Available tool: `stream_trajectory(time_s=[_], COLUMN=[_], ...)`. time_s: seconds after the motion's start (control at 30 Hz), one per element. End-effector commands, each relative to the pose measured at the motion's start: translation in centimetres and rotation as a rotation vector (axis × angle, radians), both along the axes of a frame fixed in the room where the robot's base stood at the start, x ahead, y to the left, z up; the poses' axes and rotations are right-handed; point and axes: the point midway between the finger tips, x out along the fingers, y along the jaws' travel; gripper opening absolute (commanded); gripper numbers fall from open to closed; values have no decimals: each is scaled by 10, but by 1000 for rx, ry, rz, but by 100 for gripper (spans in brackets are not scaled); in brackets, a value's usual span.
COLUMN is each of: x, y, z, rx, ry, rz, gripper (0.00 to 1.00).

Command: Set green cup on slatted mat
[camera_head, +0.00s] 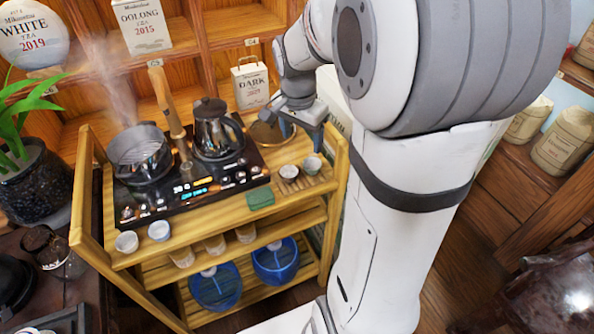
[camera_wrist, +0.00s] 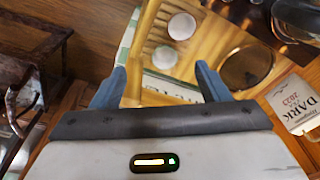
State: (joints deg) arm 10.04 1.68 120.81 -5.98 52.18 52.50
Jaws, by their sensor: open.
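The green cup (camera_head: 312,166) looks small and pale green. It stands upright near the cart's right rail, and appears nearest the gripper in the wrist view (camera_wrist: 165,57). The small dark slatted mat (camera_head: 290,187) lies just left of it in the head view. A whitish cup (camera_head: 289,172) appears to stand on the mat's back part; it also shows in the wrist view (camera_wrist: 181,26). My gripper (camera_head: 296,127) is open and empty above the cart's back right corner. Its two blue-grey fingers (camera_wrist: 160,85) show in the wrist view, apart from both cups.
A round brown tray (camera_head: 266,134) lies behind the cups. A dark kettle (camera_head: 217,128) and a steaming pot (camera_head: 140,152) stand on the cooktop. A green block (camera_head: 260,198) lies left of the mat. Two pale cups (camera_head: 126,242) (camera_head: 159,231) stand at the front left.

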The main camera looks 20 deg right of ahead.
Motion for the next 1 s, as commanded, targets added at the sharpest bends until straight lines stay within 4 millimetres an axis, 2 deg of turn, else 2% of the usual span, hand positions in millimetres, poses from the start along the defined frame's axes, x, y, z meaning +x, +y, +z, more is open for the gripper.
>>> stream_trajectory(time_s=[0.03, 0.2, 0.3, 0.4, 0.6, 0.97, 1.0], x=[-18, -79, -109, -131, -148, -148, -149], y=[15, 55, 71, 82, 86, 86, 86], z=[9, 22, 22, 19, 16, 16, 26], rx=[-3, -20, -35, -49, -63, -63, -65], ry=[-13, -39, -53, -65, -73, -72, -75], rz=[116, 536, 743, 897, 1028, 1033, 1033], gripper=[69, 69, 69, 69, 69, 69, 69])
